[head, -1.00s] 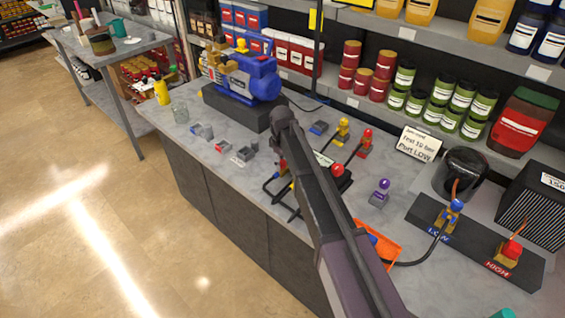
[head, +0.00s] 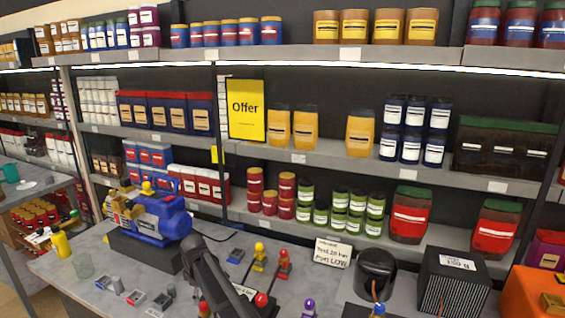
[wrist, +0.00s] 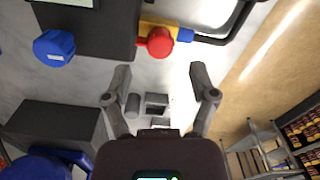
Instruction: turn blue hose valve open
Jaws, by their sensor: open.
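My gripper (wrist: 160,76) is open and empty in the wrist view, fingers spread over the grey worktop. A large blue knob (wrist: 54,47) shows at the upper left there, on the side of a dark block. A red knob (wrist: 158,42) on a yellow fitting with a blue end (wrist: 185,35) and black hose lies just beyond the fingertips, apart from them. A blue cap (head: 379,309) shows at the bottom edge. I cannot tell which is the hose valve.
A blue pump (head: 160,217) stands on a dark block at the left of the worktop. A black cylinder (head: 375,272), a ribbed black box (head: 452,280) and a sign (head: 332,252) stand at the right. Stocked shelves line the back. Small grey fittings (head: 118,284) lie in front.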

